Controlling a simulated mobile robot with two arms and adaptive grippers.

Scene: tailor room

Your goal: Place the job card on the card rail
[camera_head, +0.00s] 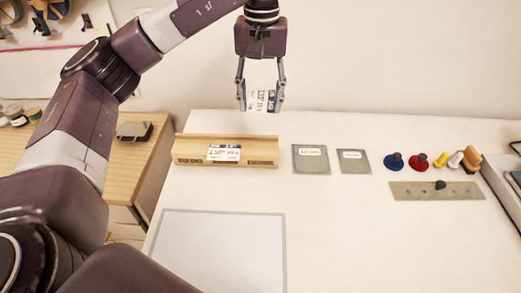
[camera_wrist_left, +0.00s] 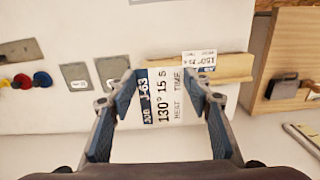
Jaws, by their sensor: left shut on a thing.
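The job card (camera_head: 262,99) is a white card with dark print and a dark blue band. My left gripper (camera_head: 261,95) is shut on it and holds it in the air above the back of the table. In the left wrist view the job card (camera_wrist_left: 163,95) sits between the two fingers, showing "130° 15 s". The card rail (camera_head: 205,161) is a wooden bar at the table's back left, with a printed white label or card on its front. In the wrist view the rail (camera_wrist_left: 236,67) lies beyond the card, partly hidden by it. My right gripper is not in view.
Two grey plates (camera_head: 311,159) (camera_head: 353,161) lie right of the rail. Several coloured knobbed pieces (camera_head: 393,162) stand farther right, behind a grey metal strip (camera_head: 420,191). A grey-bordered white mat (camera_head: 220,250) lies in front. A wooden cabinet (camera_head: 125,160) stands left of the table.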

